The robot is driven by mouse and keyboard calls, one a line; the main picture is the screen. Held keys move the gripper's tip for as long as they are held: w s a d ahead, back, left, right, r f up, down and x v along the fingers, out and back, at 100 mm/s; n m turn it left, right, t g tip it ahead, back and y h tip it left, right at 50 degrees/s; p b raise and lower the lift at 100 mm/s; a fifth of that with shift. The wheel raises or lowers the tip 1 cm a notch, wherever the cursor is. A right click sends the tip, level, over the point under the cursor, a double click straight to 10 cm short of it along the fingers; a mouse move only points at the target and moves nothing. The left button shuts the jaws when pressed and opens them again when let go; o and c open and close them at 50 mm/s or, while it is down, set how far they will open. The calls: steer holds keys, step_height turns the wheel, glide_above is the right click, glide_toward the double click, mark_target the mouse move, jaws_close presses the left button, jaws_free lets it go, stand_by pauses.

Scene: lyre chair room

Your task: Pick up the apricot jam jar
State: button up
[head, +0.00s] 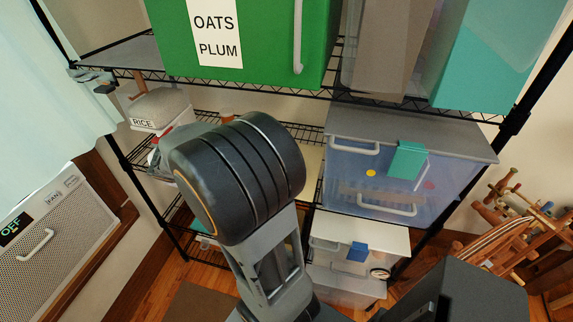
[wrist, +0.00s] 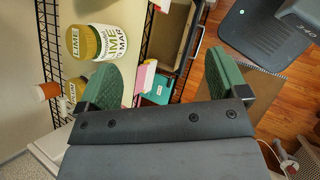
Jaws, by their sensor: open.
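No jar that I can read as apricot jam shows in either view. In the wrist view a jar with a yellow lid (wrist: 82,42) and a label reading "LIME MAR" stands on a pale shelf board, just beyond my left finger. A second jar (wrist: 70,91) with a partly readable label is partly hidden beside it. A white container with an orange top (wrist: 46,91) is further left; I cannot tell its contents. My gripper (wrist: 164,78) is open, its green fingers apart with nothing held. In the head view my arm hides the gripper and much of the middle shelf.
A pink-and-white box (wrist: 145,77) and teal box (wrist: 158,90) show beyond the fingers. A rack post stands close left.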

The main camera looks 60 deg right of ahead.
steer(key=d+n+g+h+p, duration=0.2)
steer(key=d+n+g+h, duration=0.15)
steer(key=d, duration=0.65)
steer(key=shift+n, duration=0.55)
steer(key=shift+w+d+r+p+x, duration=0.2)
steer(key=shift+p+x, duration=0.25)
steer(key=shift+x, duration=1.8)
steer(key=shift+w+d+r+p+x, duration=0.15)
steer(key=shift+d+p+x, duration=0.2)
steer(key=shift+x, duration=1.9)
steer(key=shift+w+d+r+p+x, duration=0.15)
steer(key=shift+p+x, duration=0.35)
steer(key=shift+x, duration=1.7)
steer(key=shift+c, duration=0.2)
steer(key=shift+w+h, duration=0.1)
steer(key=shift+h, duration=0.15)
steer(key=c, duration=1.2)
